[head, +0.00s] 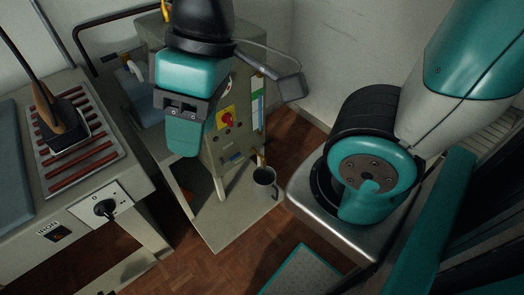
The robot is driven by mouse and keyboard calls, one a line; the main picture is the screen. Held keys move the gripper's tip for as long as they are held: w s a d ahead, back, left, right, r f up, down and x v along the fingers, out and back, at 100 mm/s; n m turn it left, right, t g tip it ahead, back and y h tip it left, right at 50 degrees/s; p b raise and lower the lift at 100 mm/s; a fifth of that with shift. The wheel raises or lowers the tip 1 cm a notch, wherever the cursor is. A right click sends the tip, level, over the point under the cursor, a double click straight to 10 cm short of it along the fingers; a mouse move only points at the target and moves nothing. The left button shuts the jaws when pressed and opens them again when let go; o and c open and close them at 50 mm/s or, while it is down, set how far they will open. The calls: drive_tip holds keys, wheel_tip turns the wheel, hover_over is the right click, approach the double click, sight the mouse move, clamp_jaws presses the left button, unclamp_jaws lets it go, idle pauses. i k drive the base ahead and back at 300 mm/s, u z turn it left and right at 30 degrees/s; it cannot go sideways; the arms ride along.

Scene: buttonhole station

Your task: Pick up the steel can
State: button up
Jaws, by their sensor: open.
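A small grey metal can (264,184), likely the steel can, stands upright on a low cream shelf (222,232), near its right edge. Its open top looks dark inside, and what looks like a handle shows at its right side. A thin brown stick shows just above its rim. My gripper (184,150), teal and dark grey, hangs pointing down to the upper left of the can in the picture, apart from it. It is open, with nothing seen between its fingers. Only one teal finger block shows clearly; the fingertip gap is hidden.
A cream machine cabinet (245,120) with a red and yellow switch stands behind my gripper. An iron (62,125) rests on a red-striped rack (110,160) on the left table. A grey lamp-like head (288,87) juts out right of the cabinet.

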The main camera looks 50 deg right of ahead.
sight(264, 180)
drive_tip(key=z, duration=0.55)
drive_tip(key=k, duration=1.3)
drive_tip(key=u, duration=0.05)
drive_tip(key=i, duration=0.65)
drive_tip(key=u, duration=0.55)
drive_tip(key=i, duration=1)
drive_tip(key=z, duration=0.4)
